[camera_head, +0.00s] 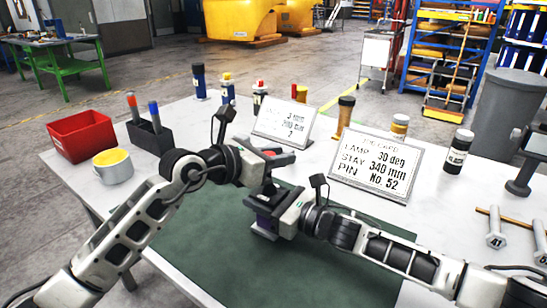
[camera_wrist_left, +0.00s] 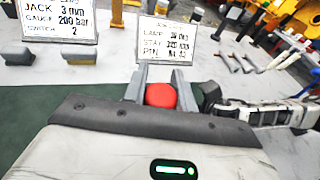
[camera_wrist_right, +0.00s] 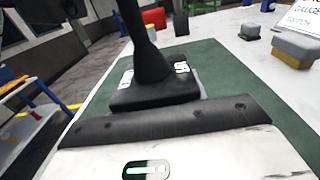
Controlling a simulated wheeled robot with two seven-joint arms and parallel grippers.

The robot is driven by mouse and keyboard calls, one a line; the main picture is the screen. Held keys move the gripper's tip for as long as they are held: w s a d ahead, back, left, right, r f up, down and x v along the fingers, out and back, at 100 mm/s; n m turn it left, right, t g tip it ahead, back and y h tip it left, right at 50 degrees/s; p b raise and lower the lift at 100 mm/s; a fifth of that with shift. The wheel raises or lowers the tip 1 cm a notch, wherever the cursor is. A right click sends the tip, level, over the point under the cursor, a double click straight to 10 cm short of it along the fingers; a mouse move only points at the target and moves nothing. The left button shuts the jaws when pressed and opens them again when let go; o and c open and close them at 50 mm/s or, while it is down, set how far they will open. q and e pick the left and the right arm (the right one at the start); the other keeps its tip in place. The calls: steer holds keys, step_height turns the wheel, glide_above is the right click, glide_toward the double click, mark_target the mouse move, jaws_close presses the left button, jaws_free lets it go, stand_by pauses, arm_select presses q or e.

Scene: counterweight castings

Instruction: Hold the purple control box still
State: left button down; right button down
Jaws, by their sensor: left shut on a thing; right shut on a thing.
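The purple control box (camera_head: 265,223) stands on the green mat, mostly hidden by my right gripper (camera_head: 272,205), which is shut on it. Its black top (camera_wrist_right: 155,95) and black lever (camera_wrist_right: 148,55) show in the right wrist view; its purple sides are hidden there. A round red knob (camera_wrist_left: 160,95) sits between the grey fingers of my left gripper (camera_wrist_left: 160,88), which is shut on it, above the box. In the head view, my left gripper (camera_head: 268,160) is just above and behind the right one.
The green mat (camera_head: 200,245) is clear at the front. Behind stand two cards, one on the left (camera_head: 284,122) and the job card (camera_head: 376,165). A red bin (camera_head: 82,135), a yellow-topped tin (camera_head: 112,165) and a dark pen holder (camera_head: 150,138) are at the left. Bolts (camera_head: 496,228) lie at the right.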

arm_select(q)
steer(key=shift+w+f, duration=0.1)
steer(key=shift+f, duration=0.05)
arm_select(e)
steer(key=shift+s+a, duration=0.3)
arm_select(q)
steer(key=c, duration=1.1)
jaws_free()
steer(key=shift+a, duration=0.1)
arm_select(e)
steer(key=shift+w+d, duration=0.1)
arm_select(q)
steer(key=v, duration=1.2)
arm_select(e)
steer(key=shift+w+d, duration=0.1)
steer(key=c, duration=0.7)
jaws_free()
